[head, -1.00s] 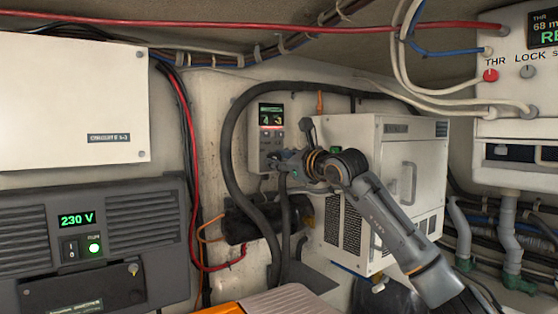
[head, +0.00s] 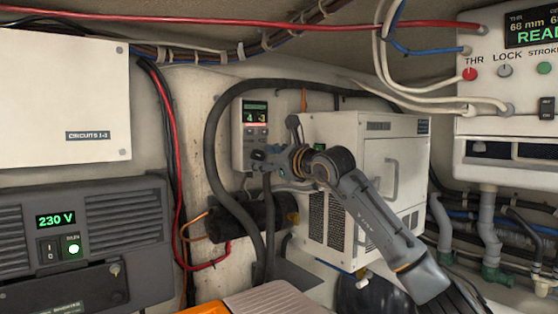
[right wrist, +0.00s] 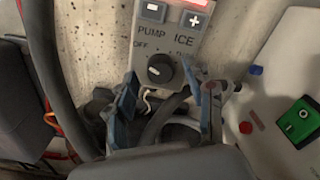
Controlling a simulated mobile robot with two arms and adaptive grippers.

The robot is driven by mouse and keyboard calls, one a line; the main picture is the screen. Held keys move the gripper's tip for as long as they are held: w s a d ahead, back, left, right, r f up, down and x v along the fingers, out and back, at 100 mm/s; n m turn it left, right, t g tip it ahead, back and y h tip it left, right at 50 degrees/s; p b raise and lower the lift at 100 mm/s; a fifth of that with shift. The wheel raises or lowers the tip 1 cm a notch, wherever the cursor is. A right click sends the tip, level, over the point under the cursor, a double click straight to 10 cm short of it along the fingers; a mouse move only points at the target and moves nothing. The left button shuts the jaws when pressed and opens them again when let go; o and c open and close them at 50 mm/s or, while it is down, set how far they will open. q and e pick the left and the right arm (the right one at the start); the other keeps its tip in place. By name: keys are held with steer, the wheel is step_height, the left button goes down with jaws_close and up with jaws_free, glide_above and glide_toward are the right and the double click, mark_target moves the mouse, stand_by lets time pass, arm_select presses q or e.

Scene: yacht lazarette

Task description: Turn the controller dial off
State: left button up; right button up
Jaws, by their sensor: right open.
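The controller (head: 251,113) is a pale wall box with a lit display. Its dark round dial (right wrist: 160,69) shows in the right wrist view below the "PUMP ICE" lettering. "OFF" is printed to the dial's upper left; a label on its right is partly hidden by a finger. I cannot tell which mark the dial points to. My right gripper (head: 264,160) is at the controller's lower end in the head view. In the right wrist view its blue-grey fingers (right wrist: 166,96) are apart, the dial showing between and just beyond their tips. The left gripper is not in view.
A white vented cabinet (head: 345,155) stands right of the controller, near my right arm. A thick black hose (head: 212,150) loops around the controller's left side. A green rocker switch (right wrist: 299,118) is at the right of the wrist view. A 230 V unit (head: 80,245) is lower left.

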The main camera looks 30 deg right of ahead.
steer(key=s+d, duration=0.1)
steer(key=s, duration=1)
steer(key=shift+d, duration=0.25)
